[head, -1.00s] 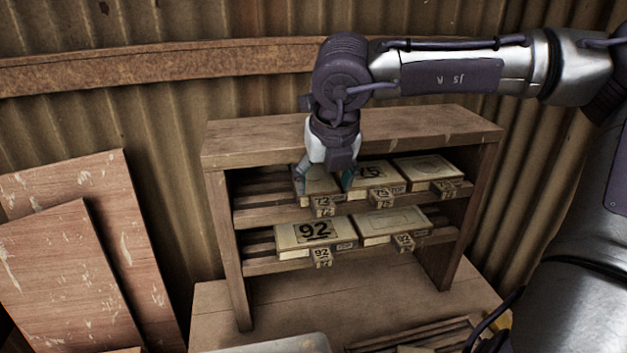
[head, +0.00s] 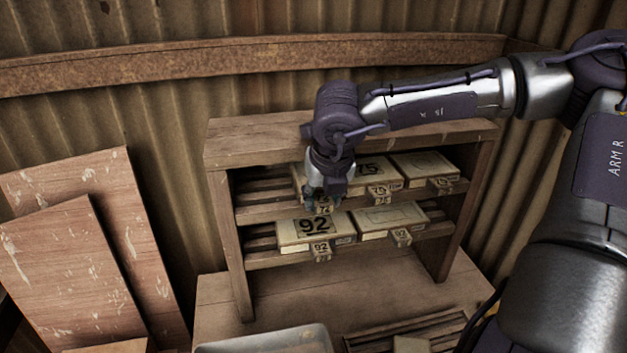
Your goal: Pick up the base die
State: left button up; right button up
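Tile dies lie on a two-level wooden rack. On the upper level are a die marked 75 (head: 375,172), a plain-topped die (head: 424,166) at the right, and a third die (head: 298,178) at the left, mostly hidden by my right gripper. On the lower level are a die marked 92 (head: 300,232) and one with an outlined face (head: 390,217). I cannot tell which is the base die. My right gripper (head: 323,203) points down at the front of the upper-left die, by its small number tag. Its fingertips are dark and small, so their opening is unclear. My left gripper is out of view.
The wooden rack (head: 226,245) has a top board above the upper dies and side posts. A grey tray (head: 265,343) and wooden slats (head: 410,330) lie below in front. Reddish boards (head: 75,270) lean at the left. The bench before the rack is partly clear.

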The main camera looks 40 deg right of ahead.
grip_shut()
jog(key=shift+w+r, duration=0.1)
